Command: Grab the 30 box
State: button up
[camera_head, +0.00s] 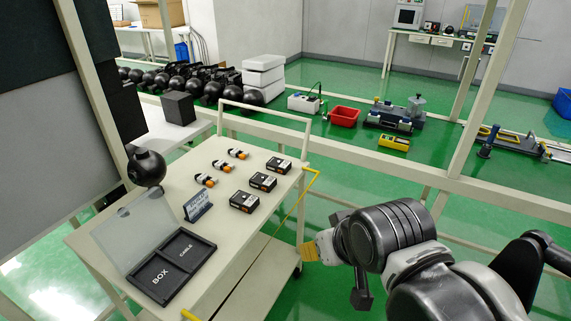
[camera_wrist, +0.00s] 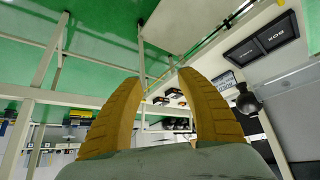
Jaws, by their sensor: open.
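Three small black boxes with white and orange markings stand in a row on the cart: a far box (camera_head: 278,165), a middle box (camera_head: 263,181) and a near box (camera_head: 244,202). Their labels are too small to read, so I cannot tell which is the 30 box. My gripper (camera_head: 312,249) is right of the cart, beyond its yellow-edged side and apart from the boxes. In the wrist view its two yellow fingers (camera_wrist: 165,85) are spread with nothing between them. The boxes are small and far off there, between and behind the fingers.
The cart (camera_head: 215,240) also carries several orange-and-white cylinders (camera_head: 222,165), a small sign (camera_head: 198,206) and a black two-part tray (camera_head: 168,262) marked BOX and CABLE, its clear lid raised. A yellow rail (camera_head: 300,205) edges the cart's right side. A pale frame post (camera_head: 478,85) stands behind my arm.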

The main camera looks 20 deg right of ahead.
aim_at(280, 166)
jog(key=i+l+z, duration=0.1)
jog(key=i, duration=0.35)
jog(key=i+l, duration=0.25)
jog(key=i, duration=0.25)
jog(key=i+l+z, duration=0.15)
jog(key=i, duration=0.3)
